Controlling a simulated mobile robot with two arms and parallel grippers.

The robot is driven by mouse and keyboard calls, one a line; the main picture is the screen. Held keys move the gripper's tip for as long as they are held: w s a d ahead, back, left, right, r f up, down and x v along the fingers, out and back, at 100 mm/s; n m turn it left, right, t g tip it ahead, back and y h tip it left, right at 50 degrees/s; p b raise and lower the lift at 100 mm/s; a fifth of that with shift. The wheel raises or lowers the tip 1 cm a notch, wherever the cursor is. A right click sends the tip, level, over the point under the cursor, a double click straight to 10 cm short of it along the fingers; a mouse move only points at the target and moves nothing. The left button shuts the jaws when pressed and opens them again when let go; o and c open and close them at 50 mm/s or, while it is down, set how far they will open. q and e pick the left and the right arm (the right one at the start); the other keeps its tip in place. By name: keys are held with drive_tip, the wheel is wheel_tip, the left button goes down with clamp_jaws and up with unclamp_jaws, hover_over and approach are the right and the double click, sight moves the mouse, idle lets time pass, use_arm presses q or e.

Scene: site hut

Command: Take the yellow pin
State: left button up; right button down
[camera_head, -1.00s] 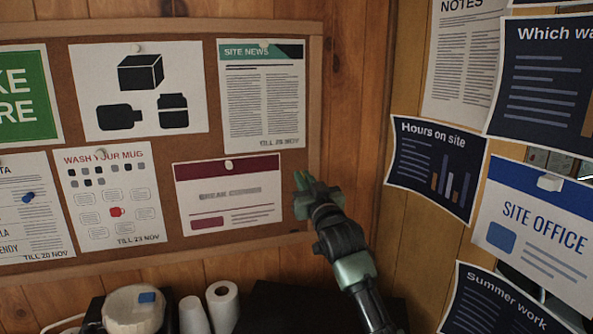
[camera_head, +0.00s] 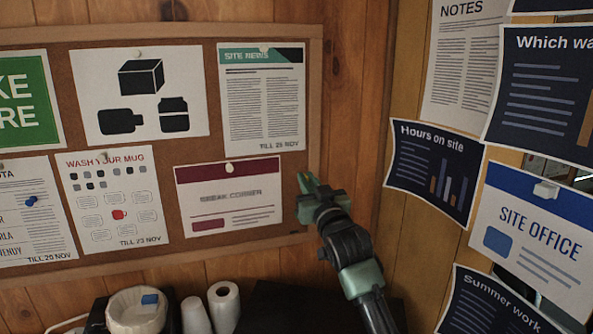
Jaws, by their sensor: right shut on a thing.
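My right gripper (camera_head: 308,183) comes in from the lower right, with its greenish fingers near the right edge of the cork board (camera_head: 205,246). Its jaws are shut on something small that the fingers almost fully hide. I take it to be the yellow pin, as no yellow pin shows elsewhere. The gripper is just right of the break corner sheet (camera_head: 230,194), and I cannot tell whether it touches the board. My left gripper is not in view.
A blue pin (camera_head: 31,201) and several whitish pins hold other sheets on the board. The right wall carries dark posters and a site office sheet (camera_head: 530,225).

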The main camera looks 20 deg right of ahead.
drive_tip(key=s+p, duration=0.1)
drive_tip(key=s+r, duration=0.1)
drive_tip(key=shift+s+d+r+p, duration=0.1)
drive_tip(key=shift+s+r+p, duration=0.1)
drive_tip(key=shift+s+p, duration=0.2)
